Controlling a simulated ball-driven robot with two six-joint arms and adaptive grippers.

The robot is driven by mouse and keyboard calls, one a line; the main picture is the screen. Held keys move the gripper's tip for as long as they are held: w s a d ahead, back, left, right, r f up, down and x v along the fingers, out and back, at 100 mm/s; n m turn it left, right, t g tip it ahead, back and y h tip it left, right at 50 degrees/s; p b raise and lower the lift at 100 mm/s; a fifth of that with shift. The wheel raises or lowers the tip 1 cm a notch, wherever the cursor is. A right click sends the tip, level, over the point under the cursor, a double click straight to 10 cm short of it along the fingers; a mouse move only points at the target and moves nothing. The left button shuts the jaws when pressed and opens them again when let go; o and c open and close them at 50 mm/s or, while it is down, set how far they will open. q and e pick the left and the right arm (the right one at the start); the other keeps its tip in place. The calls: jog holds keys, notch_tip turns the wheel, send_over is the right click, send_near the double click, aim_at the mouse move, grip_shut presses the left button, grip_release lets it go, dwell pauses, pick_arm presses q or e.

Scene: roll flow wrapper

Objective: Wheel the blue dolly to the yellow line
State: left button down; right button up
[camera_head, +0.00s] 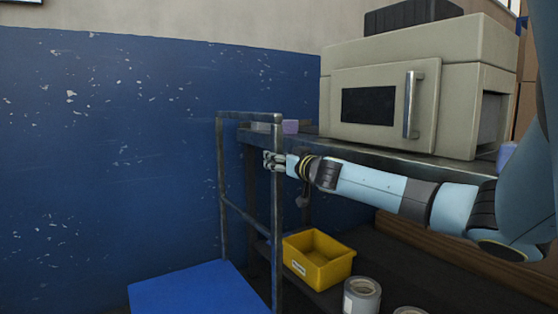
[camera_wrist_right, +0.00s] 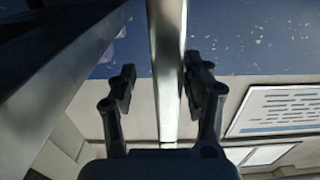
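The blue dolly has a flat blue deck (camera_head: 195,288) at the bottom of the head view and an upright grey metal handle frame (camera_head: 223,180). My right arm reaches in from the right, and its gripper (camera_head: 272,161) is at the frame's near post. In the right wrist view that post (camera_wrist_right: 168,70) runs between the two fingers of my right gripper (camera_wrist_right: 162,88). The fingers are apart, with a clear gap on the left side of the post; the right finger is close to it, and contact cannot be told. My left gripper and the yellow line are not in view.
A workbench (camera_head: 380,152) carrying a beige machine (camera_head: 450,65) stands right behind the frame. On its lower shelf are a yellow bin (camera_head: 318,262) and grey cans (camera_head: 361,297). A blue-painted wall (camera_head: 100,150) is behind the dolly.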

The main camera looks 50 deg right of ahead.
aim_at(281, 124)
jog(key=shift+r, duration=0.1)
notch_tip(281, 124, up, 10)
jog(key=shift+f, duration=0.1)
dwell(0.3)
jog(key=shift+f, duration=0.1)
dwell(0.3)
